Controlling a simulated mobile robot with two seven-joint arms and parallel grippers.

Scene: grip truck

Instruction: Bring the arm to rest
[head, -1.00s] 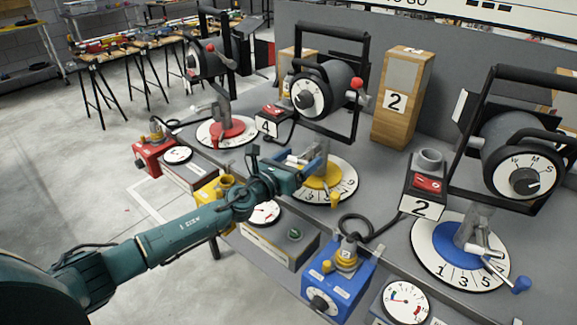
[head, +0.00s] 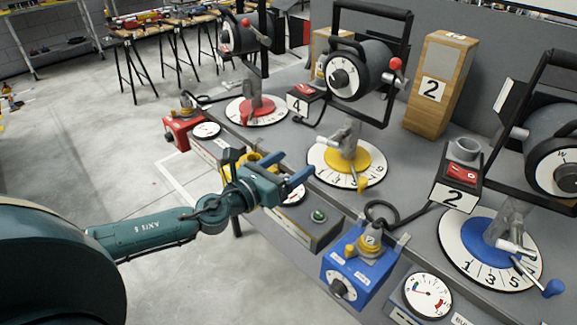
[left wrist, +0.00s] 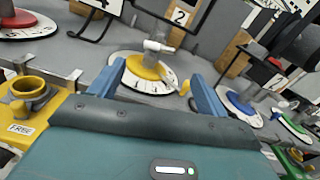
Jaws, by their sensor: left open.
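My left gripper (head: 292,179) is open and empty, with its two blue fingers apart in front of the table's near edge. It lies over the grey box with the round gauge and partly covers it. The left fingers also show in the left wrist view (left wrist: 165,85), pointing toward the yellow disc (left wrist: 150,70) on its white numbered dial. In the head view that yellow disc (head: 342,158) stands just beyond and right of the fingers. My right gripper is in neither view.
A blue box (head: 357,276) with a yellow socket is right of my arm. A red box (head: 182,130) and a yellow socket (head: 250,162) are along the edge. Lamps on red (head: 255,108) and blue (head: 490,238) dials stand on the table. Open floor (head: 90,180) lies left.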

